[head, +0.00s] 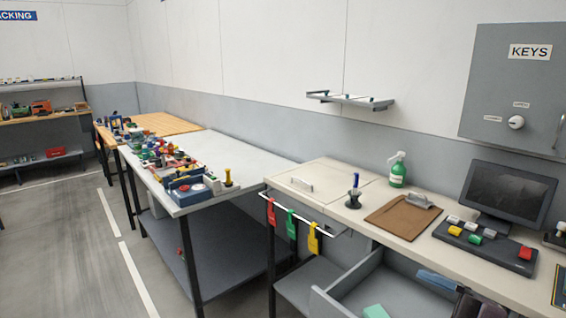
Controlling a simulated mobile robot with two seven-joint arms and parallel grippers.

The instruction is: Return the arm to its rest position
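Neither my left nor my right gripper shows clearly in the head view, and no arm of mine can be made out. A dark shape (480,306) at the bottom edge, right of centre, is cut off and too unclear to name. The cream counter (330,186) runs along the wall on the right. Below its front edge a grey drawer (352,300) stands open with a green thing (375,311) in it.
On the counter are a clipboard (402,216), a green spray bottle (397,170), a monitor (507,190) and a button panel (485,246). Red, green and yellow tags hang from a front rail (300,215). A cluttered white table (245,157) stands left. Floor (60,250) is clear.

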